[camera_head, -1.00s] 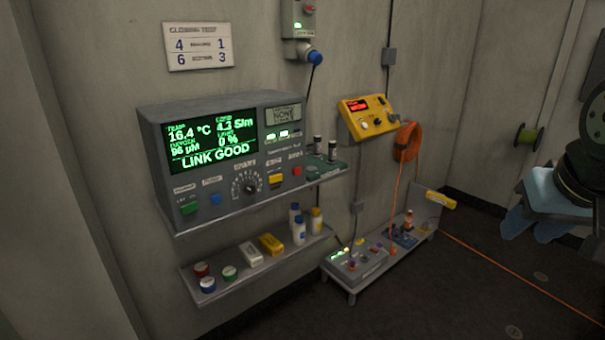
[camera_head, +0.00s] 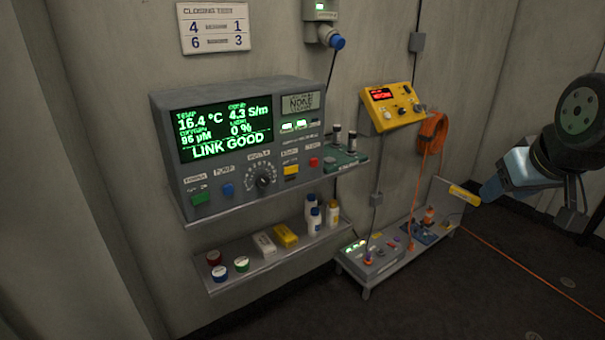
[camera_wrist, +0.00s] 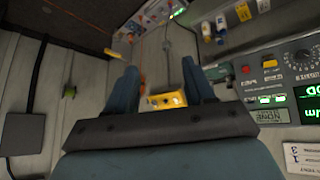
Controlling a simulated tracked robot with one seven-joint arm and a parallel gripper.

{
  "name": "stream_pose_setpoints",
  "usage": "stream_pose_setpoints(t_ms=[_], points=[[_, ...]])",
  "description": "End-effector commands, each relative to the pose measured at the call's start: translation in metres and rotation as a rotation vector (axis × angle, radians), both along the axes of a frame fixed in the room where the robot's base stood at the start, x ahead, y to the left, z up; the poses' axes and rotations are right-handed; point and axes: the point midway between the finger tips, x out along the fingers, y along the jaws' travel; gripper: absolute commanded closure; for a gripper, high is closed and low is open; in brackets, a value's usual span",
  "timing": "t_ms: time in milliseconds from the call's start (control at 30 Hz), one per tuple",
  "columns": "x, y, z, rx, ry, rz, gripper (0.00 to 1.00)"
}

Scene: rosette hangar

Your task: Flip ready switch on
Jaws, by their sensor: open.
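No switch with a readable "ready" label shows. A yellow wall box (camera_head: 393,105) with a small red display and several knobs or switches hangs right of the grey console; their positions are too small to tell. The grey console (camera_head: 215,180) has a green screen reading LINK GOOD, coloured buttons and a dial. My gripper (camera_head: 492,188) is at the right, apart from the yellow box and touching nothing. In the wrist view my gripper (camera_wrist: 162,80) is open and empty, with the yellow box (camera_wrist: 165,101) seen beyond, between its blue-grey fingers.
A lower shelf (camera_head: 262,270) holds bottles, jars and small boxes. A low bench (camera_head: 368,292) with devices stands on the floor under the yellow box. An orange cable (camera_head: 431,135) hangs beside that box and runs across the floor. Open space lies before the wall.

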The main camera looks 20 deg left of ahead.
Motion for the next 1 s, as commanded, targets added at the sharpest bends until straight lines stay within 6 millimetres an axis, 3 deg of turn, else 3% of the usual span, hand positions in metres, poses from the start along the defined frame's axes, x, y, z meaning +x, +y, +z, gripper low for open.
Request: stream_pose_setpoints(t_ms=[33,200,500,733,1000], points=[[0.019,0.009,-0.006,-0.02,-0.025,0.055,0.47],[0.077,0.038,-0.021,-0.099,-0.152,0.23,0.47],[0.155,0.107,-0.055,-0.27,-0.391,0.512,0.47],[0.191,0.17,-0.086,-0.426,-0.594,0.711,0.47],[0.204,0.249,-0.125,-0.63,-0.858,0.921,0.47]])
